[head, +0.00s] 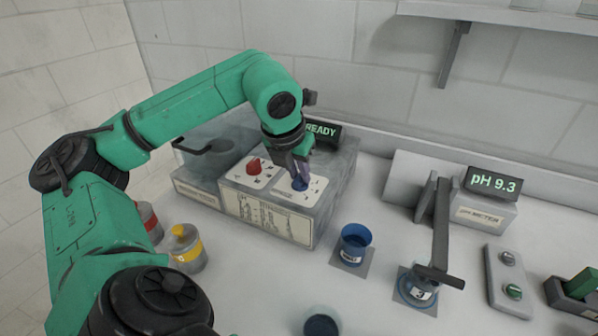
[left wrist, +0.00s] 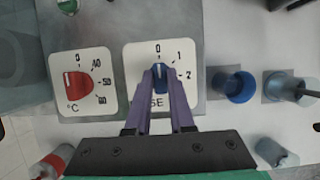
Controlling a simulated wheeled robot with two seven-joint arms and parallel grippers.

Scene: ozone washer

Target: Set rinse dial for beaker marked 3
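My left gripper (head: 299,172) reaches down onto the blue rinse dial (head: 299,184) on the washer's right-hand white plate. In the left wrist view its purple fingers (left wrist: 160,78) stand on both sides of the blue dial (left wrist: 158,70) and appear to touch it. The dial's pointer faces about the 0 mark; 1 and 2 also show, while lower marks are partly hidden by the fingers. The ozone washer (head: 329,207) has a label on its front and a READY display (head: 322,131). A labelled beaker (head: 418,290) sits under the pH meter's arm; its digit is hard to read. My right gripper is not in view.
A red temperature dial (head: 254,165) sits close left of the blue dial. The pH meter (head: 478,211) shows pH 9.3. Yellow-banded (head: 187,248) and red-banded containers stand at front left.

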